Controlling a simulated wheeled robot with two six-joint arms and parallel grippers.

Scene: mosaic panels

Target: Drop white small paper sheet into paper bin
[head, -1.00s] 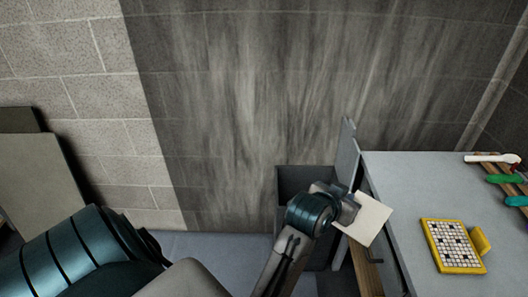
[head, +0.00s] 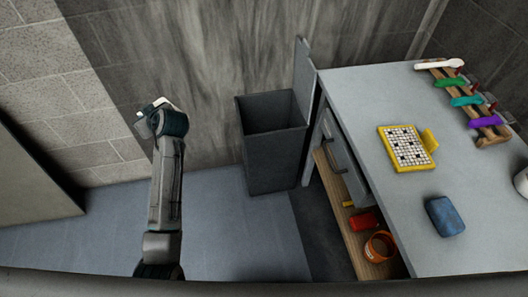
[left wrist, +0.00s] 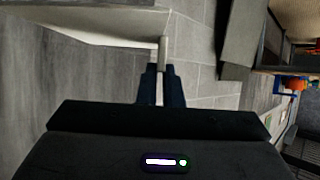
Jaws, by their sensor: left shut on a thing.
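My left gripper (head: 157,112) is raised over the floor to the left of the paper bin, clearly apart from it. In the left wrist view its fingers (left wrist: 162,84) are shut on the white paper sheet (left wrist: 120,22), whose pale surface spreads to the upper left. In the head view only a small white bit shows at the gripper's tip; the rest is hidden. The paper bin (head: 270,145) is a dark grey box on the floor against the wall, beside the table. Its lid (head: 303,75) stands open. My right gripper is not in view.
A grey table (head: 350,90) stands right of the bin, with a drawer (head: 346,160) and a lower wooden shelf. On it are a yellow-framed puzzle board (head: 405,147), a blue block (head: 444,216) and a rack with coloured items (head: 465,100). The floor left of the bin is clear.

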